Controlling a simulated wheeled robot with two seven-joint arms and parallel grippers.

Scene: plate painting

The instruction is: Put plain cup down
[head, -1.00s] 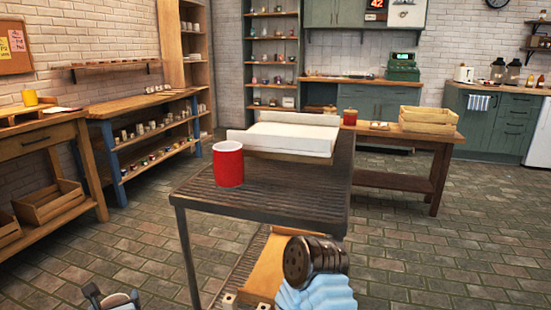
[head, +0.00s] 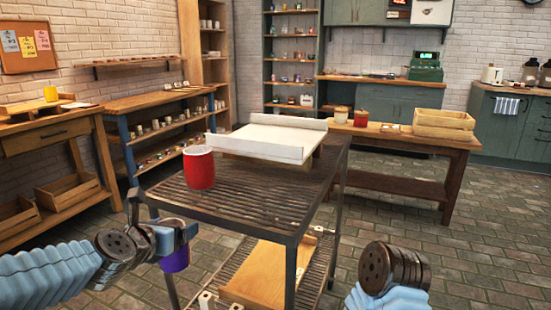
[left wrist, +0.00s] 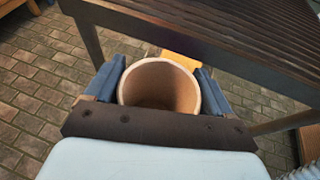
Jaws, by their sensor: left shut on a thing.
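My left gripper (head: 172,232) is shut on a cup, purple outside in the head view (head: 175,259). The left wrist view shows the cup's open, empty-looking tan inside (left wrist: 160,88) between the two blue-grey fingers. The held cup is beside the near left corner of the dark slatted cart (head: 245,205), with its body below the top's edge. Its base is not clearly seen. A red cup (head: 199,168) stands upright on the cart top. My right arm's wrist shows at lower right, but its fingers are not in view.
A white shallow tray (head: 262,142) covers the far part of the cart top. The near right of the top is clear. A wooden board (head: 262,275) lies on the cart's lower shelf. A bench with a wooden crate (head: 444,123) stands behind.

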